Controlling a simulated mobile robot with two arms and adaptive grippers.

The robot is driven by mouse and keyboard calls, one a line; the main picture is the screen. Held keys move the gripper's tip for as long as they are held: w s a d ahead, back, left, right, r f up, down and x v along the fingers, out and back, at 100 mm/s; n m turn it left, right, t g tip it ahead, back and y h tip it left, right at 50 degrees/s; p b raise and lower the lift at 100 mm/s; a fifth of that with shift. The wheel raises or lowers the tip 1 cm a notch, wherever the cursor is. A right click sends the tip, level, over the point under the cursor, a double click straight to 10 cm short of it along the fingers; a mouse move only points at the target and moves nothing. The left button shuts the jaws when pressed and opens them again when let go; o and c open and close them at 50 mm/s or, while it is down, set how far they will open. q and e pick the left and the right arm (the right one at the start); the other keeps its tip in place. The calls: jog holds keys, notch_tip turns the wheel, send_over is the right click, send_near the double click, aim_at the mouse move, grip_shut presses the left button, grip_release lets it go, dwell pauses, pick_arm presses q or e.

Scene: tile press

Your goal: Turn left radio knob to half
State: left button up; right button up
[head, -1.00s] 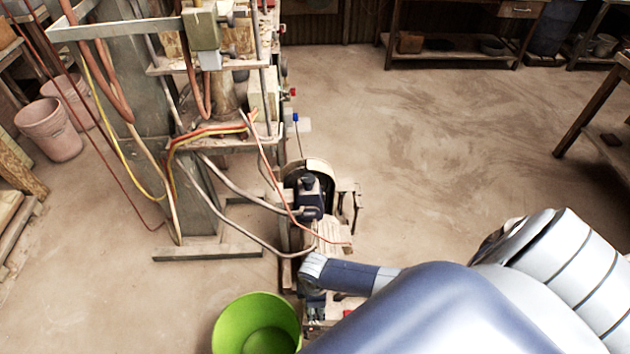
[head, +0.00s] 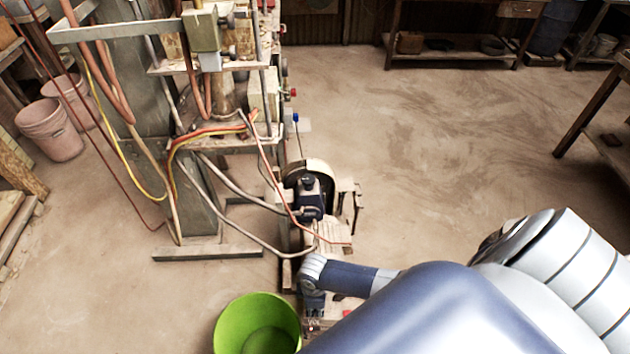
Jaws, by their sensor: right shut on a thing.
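My right arm comes in from the right, and its gripper (head: 313,306) points down at the small panel of the radio (head: 313,325) at the bottom of the head view. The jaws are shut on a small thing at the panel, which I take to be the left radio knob. The gripper hides the knob, so its angle cannot be read. Small pale lettering shows on the panel just below the fingers. My own arm covers most of the radio's right side. My left gripper is not in view.
A green bucket (head: 257,325) stands just left of the radio. Pink buckets (head: 50,130) are at far left. The floor (head: 430,150) to the right is open.

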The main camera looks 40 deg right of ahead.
jog(key=m+p, duration=0.1)
jog(key=m, duration=0.2)
jog(key=shift+r+p, duration=0.1)
jog(key=shift+p, duration=0.25)
jog(key=m+p, duration=0.1)
jog(key=m, duration=0.2)
jog(key=shift+s, duration=0.1)
jog(key=m+p, duration=0.1)
jog(key=m, duration=0.2)
jog(key=shift+m+p, duration=0.3)
jog(key=shift+p, duration=0.05)
jog(key=m+p, duration=0.1)
jog(key=m, duration=0.2)
jog(key=shift+m, duration=0.3)
jog(key=m+p, duration=0.1)
jog(key=m, duration=0.5)
jog(key=shift+a, duration=0.1)
jog(key=m, duration=0.3)
jog(key=shift+m+p, duration=0.4)
jog(key=shift+m, duration=1.5)
